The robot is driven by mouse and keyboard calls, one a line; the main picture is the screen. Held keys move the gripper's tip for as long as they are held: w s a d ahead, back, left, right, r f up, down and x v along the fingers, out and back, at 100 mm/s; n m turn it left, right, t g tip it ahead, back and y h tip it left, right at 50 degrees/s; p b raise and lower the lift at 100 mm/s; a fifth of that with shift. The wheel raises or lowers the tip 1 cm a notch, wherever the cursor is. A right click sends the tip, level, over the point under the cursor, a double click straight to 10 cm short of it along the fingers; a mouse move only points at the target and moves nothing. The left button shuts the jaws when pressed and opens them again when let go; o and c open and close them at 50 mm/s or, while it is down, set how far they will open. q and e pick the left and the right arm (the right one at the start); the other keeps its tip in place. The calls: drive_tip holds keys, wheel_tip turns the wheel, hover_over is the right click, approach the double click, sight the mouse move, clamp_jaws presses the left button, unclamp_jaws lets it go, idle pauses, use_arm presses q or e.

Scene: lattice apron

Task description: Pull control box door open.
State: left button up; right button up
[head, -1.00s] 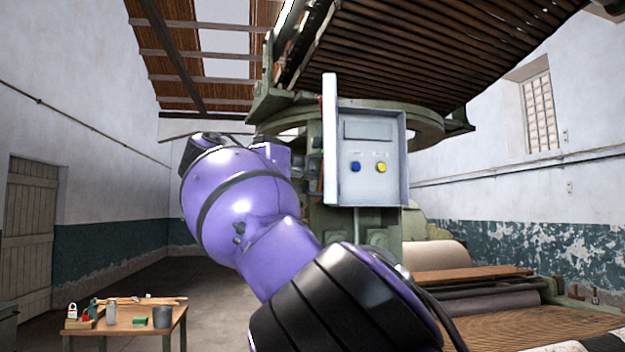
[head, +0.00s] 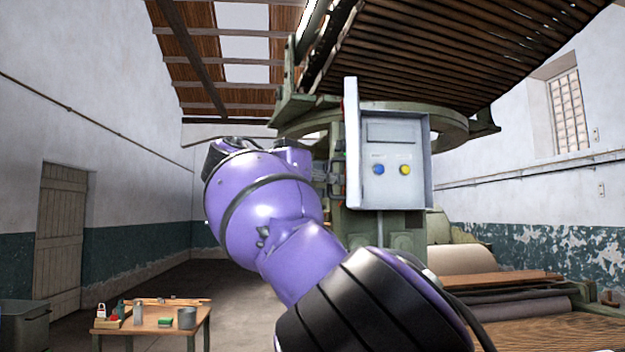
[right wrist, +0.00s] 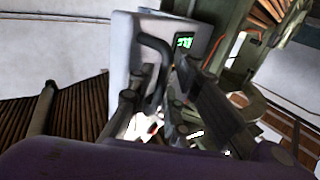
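The grey control box (head: 418,165) is mounted on the green machine in the head view. Its door (head: 352,150) stands swung out along the box's left side, seen nearly edge-on. A blue and a yellow button show on the panel inside. My right gripper (head: 336,178) is left of the door, by its outer face and partly hidden by my purple arm. In the right wrist view, the pale door (right wrist: 122,65) carries a dark bent handle (right wrist: 158,50). The gripper fingers (right wrist: 172,110) are apart close to it; contact is unclear. My left gripper is out of view.
A wooden table (head: 190,316) with small items and a grey pot stands at lower left. The machine's slatted conveyor (head: 430,50) hangs overhead, and rollers (head: 480,259) lie to the right. The floor between table and machine looks clear.

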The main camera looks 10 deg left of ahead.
drive_tip(key=v, duration=1.2)
drive_tip(key=shift+a, duration=0.1)
